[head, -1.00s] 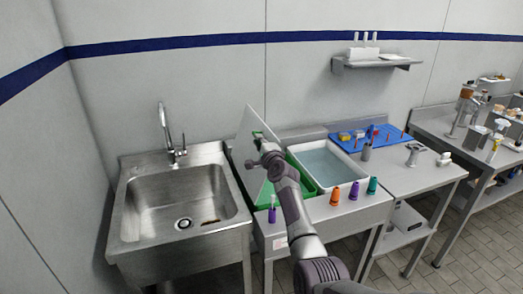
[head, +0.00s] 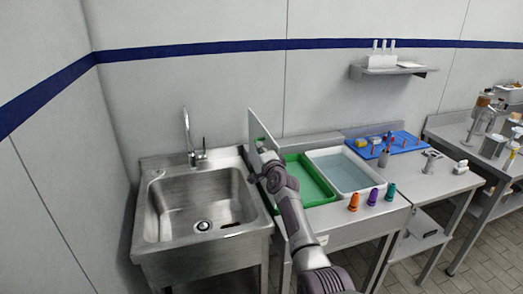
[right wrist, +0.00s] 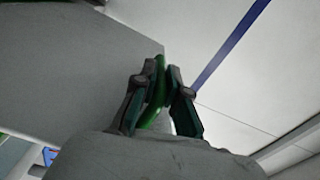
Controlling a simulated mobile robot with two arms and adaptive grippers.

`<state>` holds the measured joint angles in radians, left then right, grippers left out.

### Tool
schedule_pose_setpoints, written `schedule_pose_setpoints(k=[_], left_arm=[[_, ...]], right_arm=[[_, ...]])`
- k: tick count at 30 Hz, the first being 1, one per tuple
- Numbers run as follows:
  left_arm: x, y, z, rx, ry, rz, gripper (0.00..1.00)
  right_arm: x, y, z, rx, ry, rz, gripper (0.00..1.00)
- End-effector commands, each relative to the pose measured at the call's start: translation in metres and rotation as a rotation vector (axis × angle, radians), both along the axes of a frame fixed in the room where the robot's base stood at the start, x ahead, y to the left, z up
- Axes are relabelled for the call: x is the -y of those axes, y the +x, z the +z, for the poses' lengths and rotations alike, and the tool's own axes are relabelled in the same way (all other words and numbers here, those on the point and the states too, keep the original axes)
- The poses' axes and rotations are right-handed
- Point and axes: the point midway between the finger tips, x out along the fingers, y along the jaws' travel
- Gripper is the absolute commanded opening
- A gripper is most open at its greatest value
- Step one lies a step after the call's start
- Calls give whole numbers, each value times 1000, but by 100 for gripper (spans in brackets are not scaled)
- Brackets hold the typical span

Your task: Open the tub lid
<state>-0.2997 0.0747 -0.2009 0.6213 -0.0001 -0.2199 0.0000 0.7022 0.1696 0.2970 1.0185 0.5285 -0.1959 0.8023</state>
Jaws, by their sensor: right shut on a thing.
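The tub (head: 291,158) is green and stands on the bench between the sink and a white tray, its inside uncovered in the head view. Its lid (head: 258,127) is a pale flat panel standing steeply upright at the tub's left side. My right gripper (head: 266,153) is at the lid's right face, partly hidden by my own wrist. In the right wrist view, its fingers (right wrist: 162,85) are shut on the green handle (right wrist: 159,66) of the lid, whose grey panel (right wrist: 75,75) fills the left. My left gripper is not in view.
A steel sink (head: 160,225) stands close on the left. A white tray of liquid (head: 345,170) is right of the tub. Orange (head: 353,196), purple (head: 373,197) and teal (head: 390,191) cones stand along the front edge. A blue board (head: 400,143) lies behind.

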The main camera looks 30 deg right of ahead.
Motion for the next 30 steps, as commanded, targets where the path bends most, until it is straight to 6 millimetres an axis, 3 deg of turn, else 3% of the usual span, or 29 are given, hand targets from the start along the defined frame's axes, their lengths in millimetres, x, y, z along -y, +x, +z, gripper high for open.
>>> schedule_pose_setpoints(k=[3, 4, 9, 20, 26, 30], left_arm=[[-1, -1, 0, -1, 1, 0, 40], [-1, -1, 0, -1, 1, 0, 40], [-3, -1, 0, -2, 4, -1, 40], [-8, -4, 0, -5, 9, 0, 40], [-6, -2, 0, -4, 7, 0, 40], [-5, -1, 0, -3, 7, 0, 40]], right_arm=[[0, 0, 1, 2, 1, 0, 0], [0, 0, 1, 2, 1, 0, 13], [0, 0, 1, 1, 2, 1, 37], [-2, -3, 0, 2, 4, 1, 37], [-8, -27, -1, 1, 5, 1, 37], [-14, -54, -2, 1, 4, 1, 37]])
